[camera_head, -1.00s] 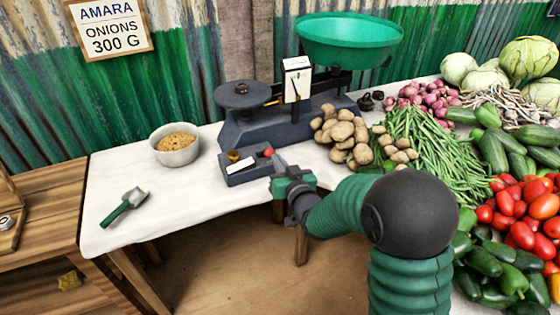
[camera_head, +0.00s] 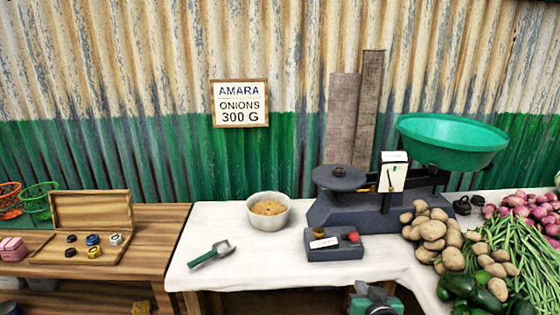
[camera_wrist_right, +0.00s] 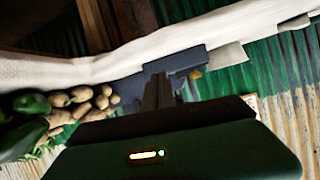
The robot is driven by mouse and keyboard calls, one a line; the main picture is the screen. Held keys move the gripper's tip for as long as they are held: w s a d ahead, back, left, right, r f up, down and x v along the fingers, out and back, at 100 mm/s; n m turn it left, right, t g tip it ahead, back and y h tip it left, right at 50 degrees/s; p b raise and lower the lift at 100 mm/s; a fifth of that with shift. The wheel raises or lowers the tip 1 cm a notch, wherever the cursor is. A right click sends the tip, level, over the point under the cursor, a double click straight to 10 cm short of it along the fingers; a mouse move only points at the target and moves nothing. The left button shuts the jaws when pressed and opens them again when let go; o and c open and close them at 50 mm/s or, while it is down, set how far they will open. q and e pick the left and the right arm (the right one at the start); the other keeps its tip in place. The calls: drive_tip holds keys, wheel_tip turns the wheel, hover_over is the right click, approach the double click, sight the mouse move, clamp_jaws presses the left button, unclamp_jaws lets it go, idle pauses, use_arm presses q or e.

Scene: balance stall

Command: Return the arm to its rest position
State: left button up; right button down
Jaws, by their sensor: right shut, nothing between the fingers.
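My right gripper (camera_head: 372,298) shows only in part at the bottom edge of the head view, in front of the table edge. The rest of that arm is out of the picture. In the right wrist view its dark fingers (camera_wrist_right: 159,92) are together with nothing between them. Beyond them is the small dark box (camera_head: 335,247) with a white label and a red knob; in the head view the gripper is apart from it, below it. My left gripper is in neither view.
The white-topped table (camera_head: 205,222) holds a scoop (camera_head: 212,253), a bowl of grain (camera_head: 268,211), a balance scale (camera_head: 355,213), potatoes (camera_head: 432,232) and other vegetables. A wooden bench at left holds an open case of weights (camera_head: 92,213). A sign (camera_head: 240,103) hangs on the wall.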

drive_tip(key=s+a+f+n+g, duration=0.1)
drive_tip(key=s+a+f+g, duration=0.2)
drive_tip(key=s, duration=0.5)
drive_tip(key=s+a+f+g+y, duration=0.1)
drive_tip(key=s+f+g, duration=0.3)
drive_tip(key=s, duration=0.3)
drive_tip(key=s+a+f+n+g, duration=0.1)
drive_tip(key=s+f+g, duration=0.25)
drive_tip(key=s, duration=0.45)
drive_tip(key=w+p+v, duration=0.2)
drive_tip(key=p+v, duration=1)
drive_tip(key=w+r+p+v, duration=0.1)
drive_tip(key=w+p+v, duration=0.1)
drive_tip(key=p+v, duration=1)
drive_tip(key=shift+a+r+p, duration=0.25)
drive_tip(key=shift+r+p, duration=0.05)
drive_tip(key=shift+p, duration=0.3)
